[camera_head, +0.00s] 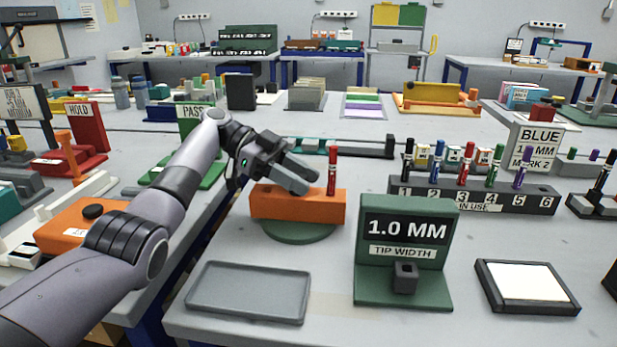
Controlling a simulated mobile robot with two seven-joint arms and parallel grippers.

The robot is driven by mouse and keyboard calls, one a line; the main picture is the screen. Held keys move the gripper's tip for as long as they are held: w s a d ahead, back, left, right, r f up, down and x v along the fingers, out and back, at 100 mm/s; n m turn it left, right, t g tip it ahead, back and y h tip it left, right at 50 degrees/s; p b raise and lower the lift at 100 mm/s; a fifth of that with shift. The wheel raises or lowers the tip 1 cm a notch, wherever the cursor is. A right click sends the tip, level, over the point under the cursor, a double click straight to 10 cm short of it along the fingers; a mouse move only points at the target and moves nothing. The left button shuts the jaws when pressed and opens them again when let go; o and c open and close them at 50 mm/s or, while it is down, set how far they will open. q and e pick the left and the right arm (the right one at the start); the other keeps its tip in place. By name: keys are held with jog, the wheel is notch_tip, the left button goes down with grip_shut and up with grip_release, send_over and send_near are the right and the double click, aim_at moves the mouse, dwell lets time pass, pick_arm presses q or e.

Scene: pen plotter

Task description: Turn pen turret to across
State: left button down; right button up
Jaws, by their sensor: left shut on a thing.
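The pen turret is an orange block (285,208) on a round green base (300,234), at the middle of the near table. The block's long side faces me and runs left to right in the picture. A red pen (331,172) stands upright at its right end. My left gripper (308,182) comes in from the left and is shut at the top of the block, with its fingers pointing right, just left of the red pen. The gripped part is hidden by the fingers. My right gripper is out of view.
A green "1.0 MM TIP WIDTH" sign (406,240) stands right of the turret. A grey tray (250,292) lies in front, and a white pad (526,285) at right. A numbered rack (400,192) with several pens stands behind the sign. An orange box (70,228) is at left.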

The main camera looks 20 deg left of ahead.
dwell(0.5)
pick_arm(q)
jog(key=c, duration=0.8)
grip_release()
jog(key=shift+o, duration=0.2)
